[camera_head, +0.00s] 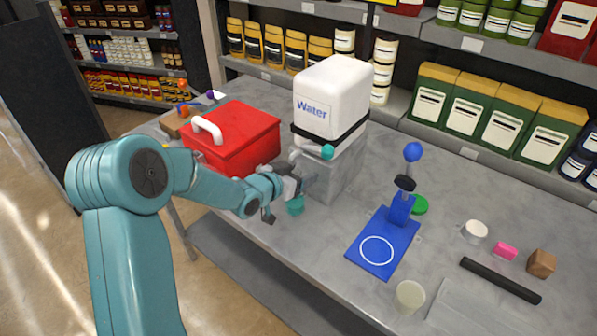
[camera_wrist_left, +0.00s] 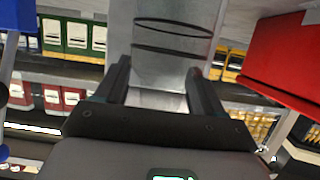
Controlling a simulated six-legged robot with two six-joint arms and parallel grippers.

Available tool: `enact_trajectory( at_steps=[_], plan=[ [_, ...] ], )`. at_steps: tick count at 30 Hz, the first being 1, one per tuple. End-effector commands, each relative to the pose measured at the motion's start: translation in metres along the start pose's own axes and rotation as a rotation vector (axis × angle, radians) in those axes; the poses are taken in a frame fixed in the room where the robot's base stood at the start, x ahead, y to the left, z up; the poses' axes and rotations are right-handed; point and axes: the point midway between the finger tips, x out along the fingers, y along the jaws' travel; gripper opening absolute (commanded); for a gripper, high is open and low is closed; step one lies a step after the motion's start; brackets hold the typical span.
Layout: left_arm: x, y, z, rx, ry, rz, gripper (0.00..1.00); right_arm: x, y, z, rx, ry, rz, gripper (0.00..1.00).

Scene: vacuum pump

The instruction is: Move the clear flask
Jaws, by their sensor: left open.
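My left gripper (camera_head: 282,198) is open at the near edge of the bench, in front of the grey block under the water tank. In the left wrist view its two dark fingers (camera_wrist_left: 158,82) are apart, with no solid object clearly held between them. Thin dark curved lines (camera_wrist_left: 172,48) cross the pale grey area beyond the fingertips; I cannot tell whether they are a clear vessel's outline. A small teal piece (camera_head: 295,206) shows beside the gripper. A pale translucent cup-like vessel (camera_head: 409,296) stands upright at the near edge, well right of the gripper; it may be the clear flask.
The white water tank (camera_head: 330,100) stands on the grey block (camera_head: 337,175). A red box (camera_head: 245,138) is to the left. A blue stand (camera_head: 385,243) with a blue ball stands right. A white cup, pink block, brown block and black bar lie farther right.

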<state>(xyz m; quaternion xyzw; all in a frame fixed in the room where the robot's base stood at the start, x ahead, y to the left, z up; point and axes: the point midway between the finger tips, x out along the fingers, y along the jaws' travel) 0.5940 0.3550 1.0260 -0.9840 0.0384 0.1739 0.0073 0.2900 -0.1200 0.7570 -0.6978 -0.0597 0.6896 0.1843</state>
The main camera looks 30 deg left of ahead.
Motion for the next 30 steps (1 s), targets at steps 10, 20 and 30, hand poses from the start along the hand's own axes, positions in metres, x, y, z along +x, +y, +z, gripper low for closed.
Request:
enact_trajectory(
  at_steps=[10,20,30],
  plan=[
    [0.000,0.000,0.000,-0.001,0.000,0.000,0.10,0.000,0.000,0.000,0.000,0.000,0.000,0.72],
    [0.000,0.000,0.000,-0.001,0.000,0.000,0.72,0.000,0.000,0.000,0.000,0.000,0.000,0.72],
    [-0.030,-0.001,0.002,0.000,0.001,-0.004,0.72,0.008,0.003,0.000,0.000,0.000,0.000,0.72]
  ],
)
